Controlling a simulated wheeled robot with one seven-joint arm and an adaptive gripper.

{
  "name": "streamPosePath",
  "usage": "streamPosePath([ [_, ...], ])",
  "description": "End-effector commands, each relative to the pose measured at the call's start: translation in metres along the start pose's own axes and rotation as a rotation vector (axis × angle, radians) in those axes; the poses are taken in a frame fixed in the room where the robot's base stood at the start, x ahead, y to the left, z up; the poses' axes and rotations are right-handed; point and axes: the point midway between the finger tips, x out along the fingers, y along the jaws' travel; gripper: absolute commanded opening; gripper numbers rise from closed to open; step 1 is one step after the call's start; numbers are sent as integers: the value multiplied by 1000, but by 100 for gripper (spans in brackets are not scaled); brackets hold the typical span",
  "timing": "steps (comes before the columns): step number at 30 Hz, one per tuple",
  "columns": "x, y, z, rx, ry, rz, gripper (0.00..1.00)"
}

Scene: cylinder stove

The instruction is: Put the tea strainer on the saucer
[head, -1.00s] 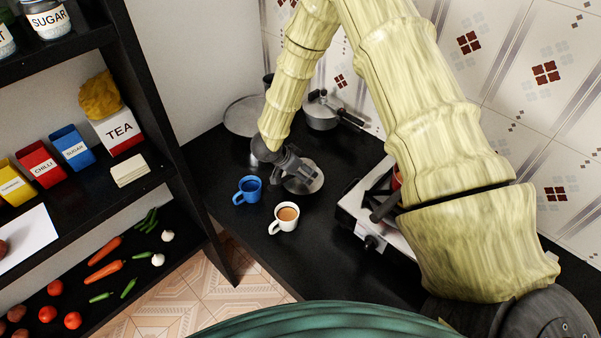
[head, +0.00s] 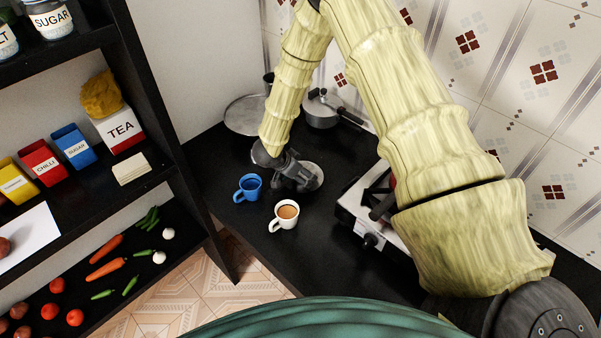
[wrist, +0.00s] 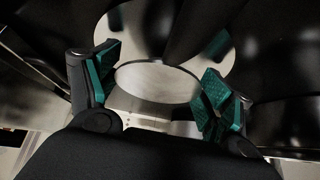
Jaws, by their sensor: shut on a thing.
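My gripper (head: 300,184) is low over the right-hand part of the counter, beside the blue and white mugs. A round metal saucer (head: 316,174) lies under and behind it, its left part hidden by the gripper. In the wrist view my gripper (wrist: 160,85) has its teal pads on either side of a round, shiny disc, which looks like the tea strainer (wrist: 155,82); it is shut on it. The larger round saucer (wrist: 215,55) shows behind it. I cannot tell whether the strainer touches the saucer. The head view does not show the strainer clearly.
A blue mug (head: 248,188) and a white mug of tea (head: 285,215) stand close in front of my gripper. A stove (head: 360,215) stands to the right. A pot (head: 320,112) and a large plate (head: 245,115) are at the back. Shelves (head: 165,145) rise at left.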

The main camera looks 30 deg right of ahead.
Motion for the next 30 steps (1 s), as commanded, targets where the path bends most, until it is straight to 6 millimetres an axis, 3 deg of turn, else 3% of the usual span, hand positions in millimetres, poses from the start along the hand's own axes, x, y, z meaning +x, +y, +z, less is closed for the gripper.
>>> streamPosePath([
  [2, 6, 3, 6, -3, -7, 5, 56],
  [3, 6, 4, 7, -4, -7, 5, 84],
  [6, 6, 4, 7, -4, -8, 5, 100],
  [17, 2, 3, 4, -2, -6, 3, 100],
  [23, -15, 1, 0, -1, -6, 1, 100],
  [30, -50, 1, -1, -1, -5, 0, 100],
])
